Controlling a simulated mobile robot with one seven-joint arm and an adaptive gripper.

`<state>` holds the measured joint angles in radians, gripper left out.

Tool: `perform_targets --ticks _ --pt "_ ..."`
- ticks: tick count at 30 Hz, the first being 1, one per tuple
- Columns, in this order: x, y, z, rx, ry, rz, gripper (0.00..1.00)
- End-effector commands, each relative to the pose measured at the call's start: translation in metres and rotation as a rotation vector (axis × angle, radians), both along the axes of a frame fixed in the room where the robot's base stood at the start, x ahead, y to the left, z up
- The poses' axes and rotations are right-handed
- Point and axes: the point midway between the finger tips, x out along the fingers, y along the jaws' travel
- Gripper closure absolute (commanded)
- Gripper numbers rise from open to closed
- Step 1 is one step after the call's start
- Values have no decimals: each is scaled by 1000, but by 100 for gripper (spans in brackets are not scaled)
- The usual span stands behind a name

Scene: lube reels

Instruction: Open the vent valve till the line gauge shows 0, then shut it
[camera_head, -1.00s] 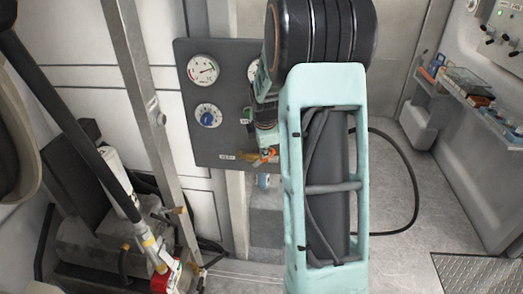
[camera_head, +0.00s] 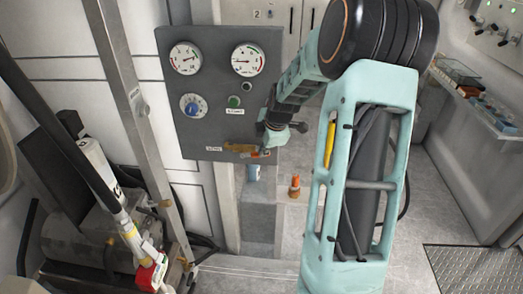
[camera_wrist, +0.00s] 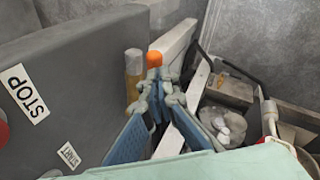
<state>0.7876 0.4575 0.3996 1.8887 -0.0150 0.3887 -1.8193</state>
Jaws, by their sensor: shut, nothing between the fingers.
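A dark grey panel (camera_head: 212,130) carries two round gauges. The left gauge (camera_head: 185,58) has its needle toward the right; the right gauge (camera_head: 248,60) has its needle toward the left. Their figures are too small to read, and I cannot tell which is the line gauge. A brass valve (camera_head: 238,148) with an orange end sits at the panel's lower edge, seemingly the vent valve. My gripper (camera_head: 266,149) is beside its orange end. In the wrist view, my gripper (camera_wrist: 160,82) is shut and empty, close to the brass part (camera_wrist: 133,72) and orange end (camera_wrist: 154,58). Contact is unclear.
An orange-topped fitting (camera_head: 295,187) stands on the floor to the right. A metal post (camera_head: 130,90) and machinery with a red part (camera_head: 150,275) are at left. A shelf (camera_head: 485,105) is at right.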

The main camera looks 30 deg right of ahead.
Motion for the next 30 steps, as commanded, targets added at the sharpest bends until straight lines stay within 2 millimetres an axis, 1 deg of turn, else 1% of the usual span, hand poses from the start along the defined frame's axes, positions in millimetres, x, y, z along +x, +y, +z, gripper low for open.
perform_targets --ticks 1,3,10,30 --pt "-1 -2 -5 1 1 -1 100" --pt "-2 -2 -8 -1 1 0 100" --pt "-3 -4 -15 0 0 0 100" --pt "-4 -5 -19 0 2 0 100"
